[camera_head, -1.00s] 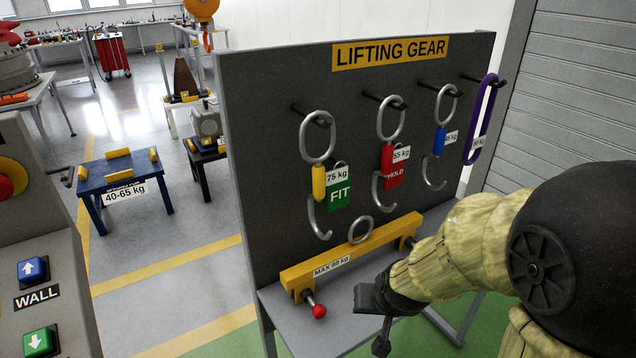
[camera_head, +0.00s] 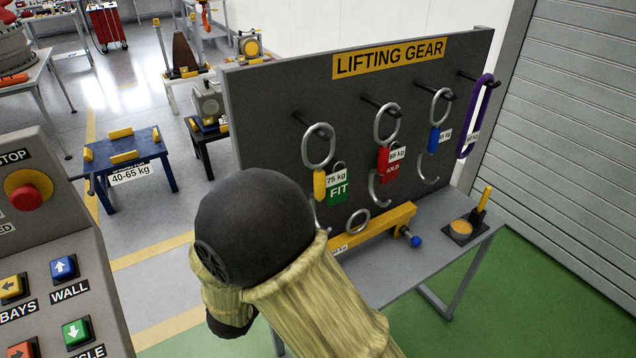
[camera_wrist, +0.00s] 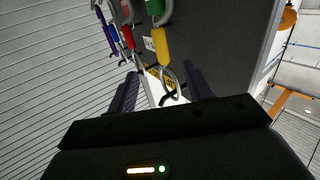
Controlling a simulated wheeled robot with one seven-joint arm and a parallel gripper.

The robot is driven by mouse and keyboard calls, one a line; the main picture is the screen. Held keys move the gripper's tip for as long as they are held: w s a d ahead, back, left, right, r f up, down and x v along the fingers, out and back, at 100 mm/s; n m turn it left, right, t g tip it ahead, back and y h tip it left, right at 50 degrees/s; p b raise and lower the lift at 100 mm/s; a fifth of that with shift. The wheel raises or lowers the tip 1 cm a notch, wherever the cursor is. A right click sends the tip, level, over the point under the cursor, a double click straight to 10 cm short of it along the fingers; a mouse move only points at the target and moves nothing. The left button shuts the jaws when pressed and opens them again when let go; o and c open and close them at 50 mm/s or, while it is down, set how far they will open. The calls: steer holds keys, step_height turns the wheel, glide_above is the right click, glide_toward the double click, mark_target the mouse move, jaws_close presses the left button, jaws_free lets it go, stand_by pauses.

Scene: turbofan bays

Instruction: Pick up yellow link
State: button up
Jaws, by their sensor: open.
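The yellow link (camera_head: 319,184) hangs by its metal ring from the leftmost peg of the lifting gear board, with a 75 kg label and a green FIT tag beside it. Its hook end is partly hidden behind my arm. In the wrist view, which looks upside down, the yellow link (camera_wrist: 161,47) lies ahead, its ring appearing between my fingertips. My gripper (camera_wrist: 160,88) is open with nothing held, one finger on each side of the picture's middle. How far the ring is from the fingers cannot be told. In the head view my arm hides the gripper.
A red link (camera_head: 384,160), a blue link (camera_head: 434,139) and a purple sling (camera_head: 474,118) hang to the right. A yellow beam (camera_head: 385,226) lies on the shelf below, beside a loose ring (camera_head: 357,220). A control panel (camera_head: 60,240) stands at left.

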steer(key=shift+w, duration=0.1)
steer(key=p+x, duration=0.3)
steer(key=x, duration=0.9)
steer(key=shift+p, duration=0.3)
steer(key=shift+w+d, duration=0.15)
steer(key=p+x, duration=0.2)
steer(key=x, duration=0.3)
steer(key=shift+f+p, duration=0.1)
steer(key=shift+p, duration=0.25)
